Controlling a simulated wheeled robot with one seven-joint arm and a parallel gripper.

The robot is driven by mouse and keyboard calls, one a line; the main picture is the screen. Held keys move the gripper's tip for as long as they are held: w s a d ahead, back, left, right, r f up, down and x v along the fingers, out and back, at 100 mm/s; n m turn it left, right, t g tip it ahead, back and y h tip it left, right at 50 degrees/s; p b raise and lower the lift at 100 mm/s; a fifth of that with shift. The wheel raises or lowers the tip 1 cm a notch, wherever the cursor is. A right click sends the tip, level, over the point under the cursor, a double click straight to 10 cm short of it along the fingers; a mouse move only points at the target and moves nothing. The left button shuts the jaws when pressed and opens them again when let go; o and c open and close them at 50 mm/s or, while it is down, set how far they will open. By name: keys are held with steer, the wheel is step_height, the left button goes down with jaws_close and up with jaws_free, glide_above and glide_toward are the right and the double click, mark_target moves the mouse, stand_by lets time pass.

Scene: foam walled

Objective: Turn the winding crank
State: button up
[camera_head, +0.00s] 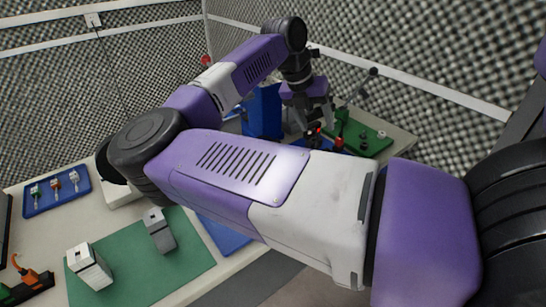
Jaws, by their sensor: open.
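My gripper (312,128) hangs fingers down at the far end of my arm, over the far right part of the table. It is open, with small dark and red parts around its fingertips. I cannot tell whether it touches any of them. I cannot make out the winding crank for certain. A thin rod with a dark ball end (373,72) rises just right of my gripper. Below it lies a green plate (368,128) with small dark knobs. My arm hides much of the table's middle.
A tall blue block (263,112) stands left of my gripper. At the near left are a blue tray (57,211) with small coloured pieces, a green mat (133,278), a white-topped box (90,266) and a grey block (158,231). Foam-patterned walls (440,65) close off the back and right.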

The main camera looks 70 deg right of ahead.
steer(key=w+a+f+t+y, duration=0.1)
steer(key=w, duration=0.2)
steer(key=w+a+f+n+t+y, duration=0.1)
steer(key=w+a, duration=0.1)
steer(key=w, duration=0.1)
steer(key=w+a+f+t+y, duration=0.1)
steer(key=w+a, duration=0.1)
steer(key=w, duration=0.1)
steer(key=shift+w+f+n+t, duration=0.1)
steer(key=shift+w+n+t, duration=0.05)
steer(key=shift+n+t, duration=0.15)
steer(key=shift+a+f, duration=0.1)
steer(key=shift+a, duration=0.15)
steer(key=shift+f+p, duration=0.6)
steer(key=shift+f, duration=3.2)
jaws_close()
steer(key=shift+n, duration=0.5)
